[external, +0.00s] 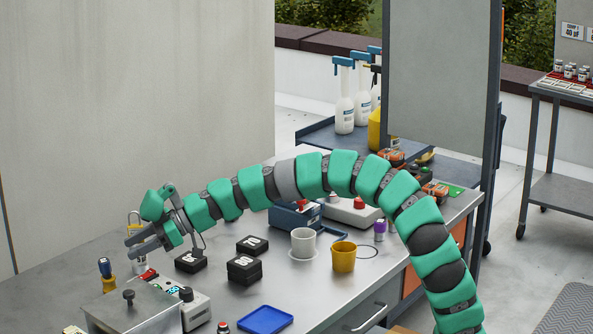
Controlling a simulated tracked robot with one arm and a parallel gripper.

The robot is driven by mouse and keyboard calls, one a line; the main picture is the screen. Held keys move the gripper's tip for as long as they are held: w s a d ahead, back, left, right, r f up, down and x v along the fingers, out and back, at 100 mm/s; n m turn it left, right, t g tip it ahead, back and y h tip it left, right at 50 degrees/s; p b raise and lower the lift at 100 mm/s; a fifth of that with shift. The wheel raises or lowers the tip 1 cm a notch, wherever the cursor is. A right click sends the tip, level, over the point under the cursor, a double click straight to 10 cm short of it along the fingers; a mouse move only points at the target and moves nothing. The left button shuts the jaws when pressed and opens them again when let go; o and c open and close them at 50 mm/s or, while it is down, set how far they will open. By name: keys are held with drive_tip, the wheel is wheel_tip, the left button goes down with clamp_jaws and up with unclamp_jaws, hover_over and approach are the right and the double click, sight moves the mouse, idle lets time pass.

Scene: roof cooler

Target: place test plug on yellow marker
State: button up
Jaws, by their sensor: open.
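My gripper (140,240) is at the left end of my green arm, above the left part of the metal bench (330,283). Its jaws point left and are open, with nothing clearly between them. A small upright thing with a dark blue top and yellow base (107,275) stands at the left, apart from the jaws. I cannot tell which thing is the test plug, and no yellow marker can be made out.
Black blocks (245,269), a white cup (303,242), a yellow cup (344,257) and a purple-topped bottle (380,231) stand on the bench. A metal box (135,308) and blue tray (265,320) are in front. A pale wall (130,110) rises behind.

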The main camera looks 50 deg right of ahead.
drive_tip(key=shift+v, duration=1.55)
drive_tip(key=s+d+r+m+t+h, duration=0.1)
drive_tip(key=s+d+r+m+t, duration=0.15)
drive_tip(key=d+r, duration=0.65)
drive_tip(key=s+d+r+m+t+h, duration=0.15)
drive_tip(key=s+d+r, duration=0.3)
drive_tip(key=r, duration=0.85)
drive_tip(key=s+d+r+m+t+h, duration=0.4)
drive_tip(key=s+d+r+m+h, duration=0.3)
drive_tip(key=s+d+r, duration=0.7)
drive_tip(key=shift+s+d+r+h, duration=0.2)
drive_tip(key=shift+d+r+h, duration=0.25)
drive_tip(key=shift+h, duration=0.4)
wheel_tip(320, 180, up, 5)
drive_tip(key=p, duration=0.5)
drive_tip(key=shift+p, duration=0.3)
